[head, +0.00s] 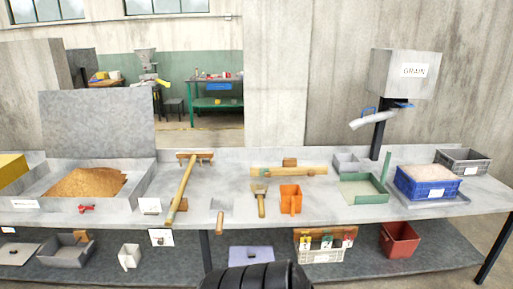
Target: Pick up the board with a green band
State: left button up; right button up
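A long light-wood board (300,171) with a small wooden grip on top lies flat towards the back of the grey table, right of the middle. A small greenish mark shows near its left end; at this size I cannot be sure that it is a full band. Neither of my grippers is in view. A dark ribbed part of my own body shows at the bottom middle.
A brush (261,201) and an orange scoop (291,197) lie in front of the board. A long-handled wooden tool (181,191) lies to its left. A green-edged tray (364,196) and a blue crate (428,188) of grain stand right. A shelf below holds bins.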

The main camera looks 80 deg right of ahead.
aim_at(290, 167)
jog(key=z, duration=4.15)
